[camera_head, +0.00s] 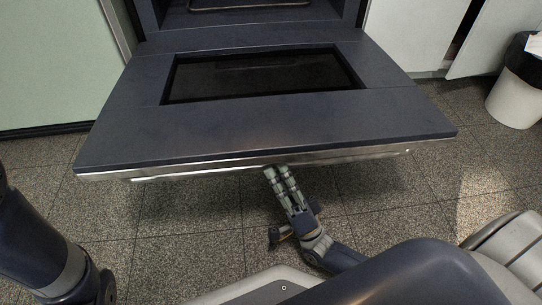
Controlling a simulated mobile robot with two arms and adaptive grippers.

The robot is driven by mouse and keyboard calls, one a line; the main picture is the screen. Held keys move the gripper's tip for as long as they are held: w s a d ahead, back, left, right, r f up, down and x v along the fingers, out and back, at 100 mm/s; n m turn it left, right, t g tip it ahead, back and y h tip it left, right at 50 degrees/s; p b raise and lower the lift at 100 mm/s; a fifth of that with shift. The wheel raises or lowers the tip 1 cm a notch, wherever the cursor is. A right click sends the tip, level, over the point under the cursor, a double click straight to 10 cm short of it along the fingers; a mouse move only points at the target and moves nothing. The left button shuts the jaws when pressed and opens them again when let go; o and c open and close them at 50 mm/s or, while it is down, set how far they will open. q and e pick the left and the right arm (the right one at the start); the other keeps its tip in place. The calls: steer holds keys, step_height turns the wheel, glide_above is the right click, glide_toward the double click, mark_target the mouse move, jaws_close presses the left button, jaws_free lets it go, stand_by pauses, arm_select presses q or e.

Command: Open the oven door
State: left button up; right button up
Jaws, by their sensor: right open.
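The oven door (120,125) is dark grey with a dark glass window (262,75). It is folded down and lies about flat in front of the oven, whose opening (245,12) shows at the top. A metal handle (300,160) runs along the door's front edge. My right gripper (276,172) is at this front edge, near its middle, with its fingertips at or just under the handle. The fingertips are partly hidden by the edge, and I cannot tell whether they touch it. My left arm is at the lower left, and its gripper is out of view.
A white bin (517,90) with a black liner stands at the right. White cabinet fronts (410,35) are behind the door at the right, one of them ajar. A pale green panel (55,65) is at the left. The tiled floor (390,215) around the door is clear.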

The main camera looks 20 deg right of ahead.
steer(key=v, duration=0.4)
steer(key=shift+s, duration=0.15)
steer(key=shift+s+a+f, duration=0.1)
